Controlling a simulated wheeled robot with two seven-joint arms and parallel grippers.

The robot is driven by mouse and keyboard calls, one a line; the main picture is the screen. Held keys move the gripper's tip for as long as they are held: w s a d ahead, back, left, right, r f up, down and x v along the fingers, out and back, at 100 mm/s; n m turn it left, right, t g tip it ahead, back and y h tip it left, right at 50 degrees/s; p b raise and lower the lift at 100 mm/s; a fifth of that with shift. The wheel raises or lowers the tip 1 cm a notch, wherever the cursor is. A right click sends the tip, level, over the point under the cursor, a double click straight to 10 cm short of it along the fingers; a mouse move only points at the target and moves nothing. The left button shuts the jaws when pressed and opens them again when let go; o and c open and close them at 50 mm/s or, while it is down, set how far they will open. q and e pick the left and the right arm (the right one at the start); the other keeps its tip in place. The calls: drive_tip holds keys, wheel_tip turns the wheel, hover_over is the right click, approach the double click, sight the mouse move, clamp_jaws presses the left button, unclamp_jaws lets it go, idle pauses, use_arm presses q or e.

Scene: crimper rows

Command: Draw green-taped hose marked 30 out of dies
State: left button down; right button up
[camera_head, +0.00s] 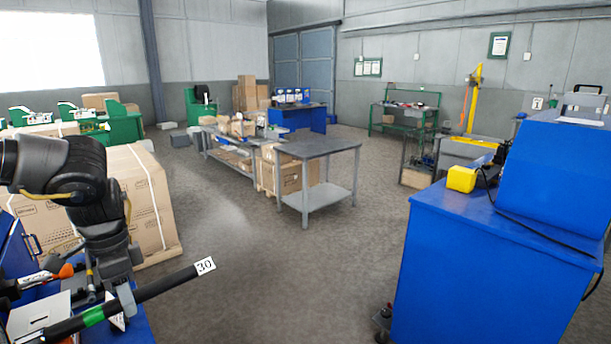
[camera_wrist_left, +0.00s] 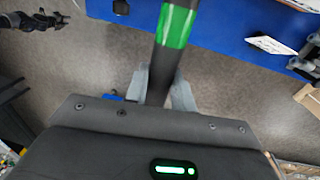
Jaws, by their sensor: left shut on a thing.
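The black hose (camera_head: 160,286) slants across the lower left of the head view. It has a green tape band (camera_head: 93,316) and a white tag marked 30 (camera_head: 205,265) at its right end. My left gripper (camera_head: 122,300) is shut on it between the band and the tag. In the left wrist view the hose (camera_wrist_left: 162,75) runs up from between my left fingers (camera_wrist_left: 160,92), with the green band (camera_wrist_left: 176,26) beyond them. No dies can be made out. A dark gripper, seemingly my right (camera_wrist_left: 62,20), shows small in the left wrist view.
A blue bench (camera_head: 110,335) with tools and a white sheet (camera_head: 38,312) lies below the hose. A large carton (camera_head: 150,215) stands behind my left arm. A blue cabinet (camera_head: 480,275) with a yellow box (camera_head: 461,179) is at right. The floor between is clear.

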use_arm(q)
drive_tip(key=shift+r+p, duration=1.85)
drive_tip(key=shift+r, duration=1.55)
